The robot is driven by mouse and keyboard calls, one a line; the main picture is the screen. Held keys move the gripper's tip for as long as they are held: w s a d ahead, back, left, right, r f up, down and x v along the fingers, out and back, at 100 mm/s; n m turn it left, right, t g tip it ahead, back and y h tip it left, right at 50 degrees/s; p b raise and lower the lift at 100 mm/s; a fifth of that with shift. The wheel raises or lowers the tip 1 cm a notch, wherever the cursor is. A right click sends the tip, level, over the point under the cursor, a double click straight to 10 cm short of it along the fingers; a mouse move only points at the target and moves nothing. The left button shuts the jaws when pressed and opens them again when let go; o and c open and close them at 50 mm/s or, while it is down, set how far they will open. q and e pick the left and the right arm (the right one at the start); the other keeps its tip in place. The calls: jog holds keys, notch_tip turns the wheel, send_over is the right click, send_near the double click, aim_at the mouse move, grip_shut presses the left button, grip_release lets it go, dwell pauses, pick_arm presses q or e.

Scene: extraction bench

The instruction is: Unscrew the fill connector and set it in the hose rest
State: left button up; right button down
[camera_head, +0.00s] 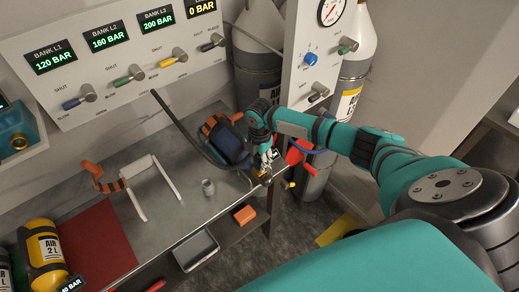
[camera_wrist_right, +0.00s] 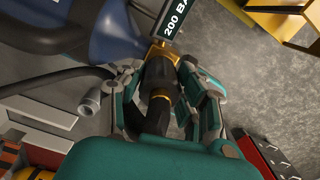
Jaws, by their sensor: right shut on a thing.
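The fill connector (camera_wrist_right: 160,78), a black and brass fitting, sits at the brass valve (camera_wrist_right: 166,50) of a blue cylinder (camera_wrist_right: 112,32). It appears seated against the valve; I cannot tell how far the thread is engaged. My right gripper (camera_wrist_right: 168,90) is shut on the connector, one finger on each side. In the head view this gripper (camera_head: 264,168) is at the right end of the bench, beside the blue cylinder (camera_head: 228,140), and hides most of the connector. A small grey upright socket (camera_head: 208,187), possibly the hose rest, stands on the bench to the left. My left gripper is out of view.
A black hose (camera_head: 185,130) arcs above the bench (camera_head: 180,213). A white frame (camera_head: 137,182) and a red mat (camera_head: 95,243) lie left. A yellow cylinder (camera_head: 42,252) is at lower left. The valve panel (camera_head: 110,60) stands behind. An orange block (camera_head: 244,215) sits lower, by a grey tray (camera_head: 196,250).

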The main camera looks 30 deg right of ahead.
jog(key=n+b, duration=0.1)
jog(key=n, duration=0.4)
jog(key=shift+n, duration=0.3)
jog(key=n+b, duration=0.1)
jog(key=n, duration=0.2)
jog(key=shift+n, duration=0.9)
jog(key=c, duration=0.8)
grip_release()
jog(key=shift+c, duration=0.2)
jog(key=shift+r, duration=0.1)
